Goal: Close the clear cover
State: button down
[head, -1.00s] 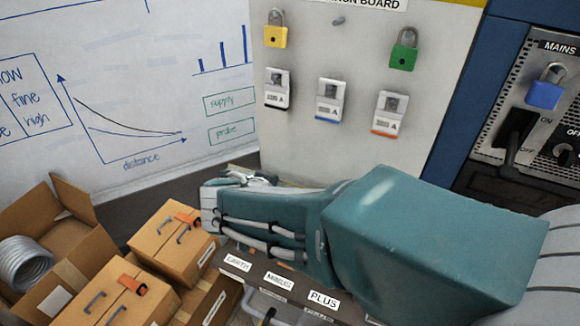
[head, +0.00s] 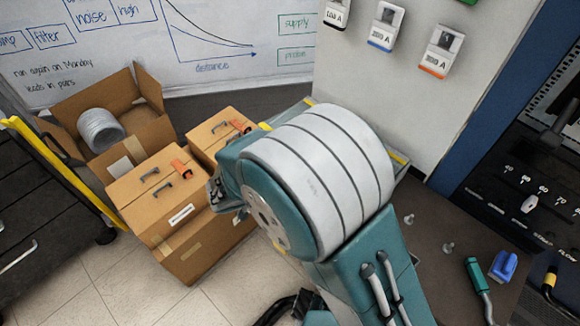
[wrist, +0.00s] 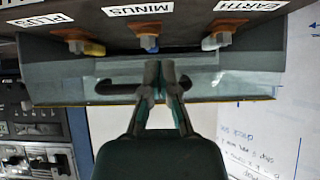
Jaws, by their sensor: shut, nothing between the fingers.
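In the wrist view the clear cover (wrist: 240,84) is a see-through panel with a yellow lower edge and a dark bar handle (wrist: 112,89). It spans the picture just below the terminals for PLUS (wrist: 76,42), MINUS (wrist: 147,42) and EARTH (wrist: 217,40). My gripper (wrist: 160,68) is shut and empty, its fingertips overlapping the middle of the handle in the picture. I cannot tell whether they touch it. In the head view my arm hides most of the cover and the labelled terminals; a short yellow-edged strip (head: 398,158) shows beside the arm.
Cardboard boxes (head: 160,195) and an open box holding a grey coil (head: 100,130) stand at left. A board with several breakers (head: 385,26) rises behind my arm. A blue padlock (head: 503,266) and a green-handled tool (head: 475,275) lie at right.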

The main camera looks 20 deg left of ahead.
jog(key=shift+d+f, duration=0.2)
jog(key=shift+f, duration=0.55)
jog(key=shift+d+f, duration=0.15)
jog(key=shift+f, duration=0.55)
jog(key=shift+a, duration=0.2)
